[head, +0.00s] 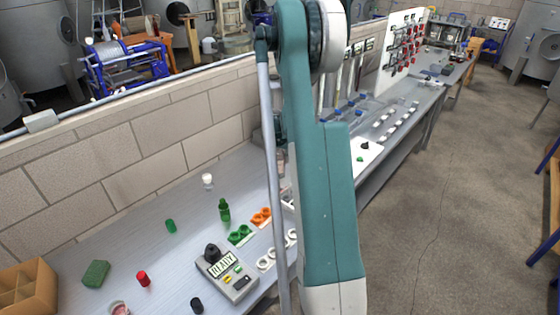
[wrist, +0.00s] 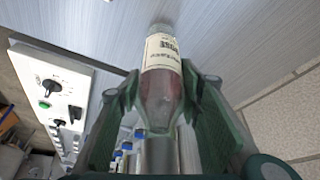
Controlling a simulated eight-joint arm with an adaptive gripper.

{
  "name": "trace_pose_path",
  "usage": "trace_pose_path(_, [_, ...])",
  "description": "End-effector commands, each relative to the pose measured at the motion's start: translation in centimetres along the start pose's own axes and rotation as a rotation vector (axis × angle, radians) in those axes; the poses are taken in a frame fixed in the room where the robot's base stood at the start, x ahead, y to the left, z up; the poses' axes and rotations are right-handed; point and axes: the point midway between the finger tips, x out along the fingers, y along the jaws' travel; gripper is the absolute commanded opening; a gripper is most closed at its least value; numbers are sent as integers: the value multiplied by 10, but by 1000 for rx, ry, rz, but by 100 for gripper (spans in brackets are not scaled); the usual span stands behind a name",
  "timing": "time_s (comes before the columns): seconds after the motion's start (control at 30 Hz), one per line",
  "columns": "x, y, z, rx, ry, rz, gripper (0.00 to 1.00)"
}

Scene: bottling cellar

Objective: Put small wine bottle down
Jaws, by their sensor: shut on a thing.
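The small wine bottle (wrist: 161,55) is clear with pinkish contents and a cream label. In the wrist view it lies between the fingers of my gripper (wrist: 160,88), which is shut on it. Its neck end points toward the camera and its far end toward the grey bench top (wrist: 90,28). I cannot tell whether the bottle touches the bench. In the head view my arm covers most of the gripper and bottle.
On the bench (head: 185,192) are a small green bottle (head: 224,211), green rings (head: 240,235), orange rings (head: 261,217) and a box with a sign and knob (head: 226,273). A wooden crate (head: 28,288) stands at the left. A block wall (head: 150,140) runs behind.

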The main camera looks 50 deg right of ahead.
Motion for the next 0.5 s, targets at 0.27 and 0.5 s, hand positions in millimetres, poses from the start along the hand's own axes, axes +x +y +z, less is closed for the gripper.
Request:
trace_pose_path(0.27, [12,0,5,0,0,0,11])
trace_pose_path(0.5, [12,0,5,0,0,0,11])
